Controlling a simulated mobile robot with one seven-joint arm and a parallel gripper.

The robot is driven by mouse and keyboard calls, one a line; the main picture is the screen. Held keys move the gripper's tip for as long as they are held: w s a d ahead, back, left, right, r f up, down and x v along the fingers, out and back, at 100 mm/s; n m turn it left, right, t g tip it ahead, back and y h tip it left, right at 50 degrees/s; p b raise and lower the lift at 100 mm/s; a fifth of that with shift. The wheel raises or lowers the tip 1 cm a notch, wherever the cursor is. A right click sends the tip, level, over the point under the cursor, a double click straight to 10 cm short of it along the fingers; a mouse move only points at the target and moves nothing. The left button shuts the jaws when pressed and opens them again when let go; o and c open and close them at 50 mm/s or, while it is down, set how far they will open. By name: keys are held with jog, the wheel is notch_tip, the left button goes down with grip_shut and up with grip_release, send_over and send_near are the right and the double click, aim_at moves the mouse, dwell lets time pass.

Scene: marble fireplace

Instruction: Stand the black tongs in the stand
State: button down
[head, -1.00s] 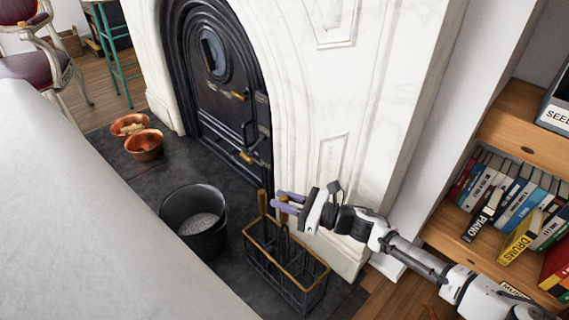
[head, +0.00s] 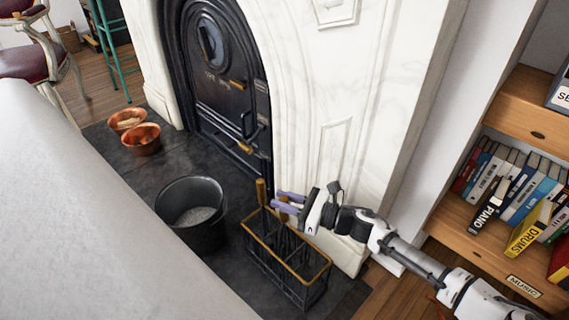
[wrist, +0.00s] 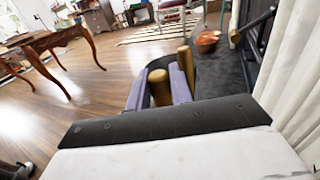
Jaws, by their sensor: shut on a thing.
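My gripper (head: 285,202) is shut on a brass-coloured handle, which shows between its purple fingers in the wrist view (wrist: 160,88). This looks like the handle of the black tongs (head: 284,209). Dark rods below it run down toward the stand, but the tongs' lower end cannot be told apart from the stand's bars. The stand (head: 310,288) is a black open frame with a brass-coloured rim, on the dark hearth. My gripper is above its back left part. A second brass-coloured handle (head: 261,191) stands upright at the stand's back left corner, also in the wrist view (wrist: 186,58).
A black bucket (head: 180,222) with grey contents stands left of the stand. Two copper bowls (head: 141,140) sit farther back. The marble fireplace (head: 345,130) is close behind my gripper. A bookcase (head: 490,215) is on the right, a pale surface (head: 70,220) on the left.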

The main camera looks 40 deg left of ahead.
jog(key=c, duration=1.2)
grip_release()
jog(key=shift+o, duration=0.2)
jog(key=p+v, duration=0.2)
jog(key=v, duration=1.1)
jog(key=shift+d, duration=0.35)
jog(key=shift+w+r, duration=0.1)
